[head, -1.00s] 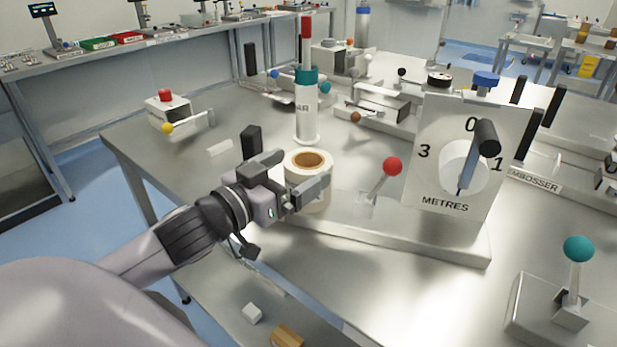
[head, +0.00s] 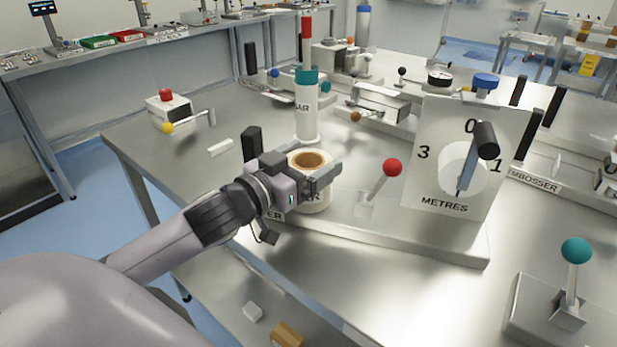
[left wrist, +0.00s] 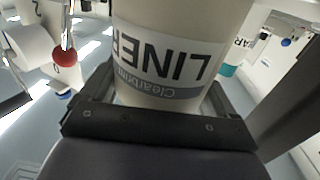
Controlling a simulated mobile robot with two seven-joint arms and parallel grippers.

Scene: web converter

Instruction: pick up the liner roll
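The liner roll (head: 309,163) is a wide cream roll with a brown core, upright on the bench plate in the head view. In the left wrist view the liner roll (left wrist: 168,50) is very close, and its LINER label reads upside down. My left gripper (head: 306,170) is around its upper part, one finger on each side. In the left wrist view the left gripper (left wrist: 160,95) has the roll between its fingers, seemingly with narrow gaps; contact is hard to judge. My right gripper is not in view.
Behind the roll stands a white cylinder with a teal band (head: 306,105) and a red top. A red-knobbed lever (head: 392,168) and the METRES dial panel (head: 470,160) stand to the right. A black upright block (head: 252,142) is close on the left.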

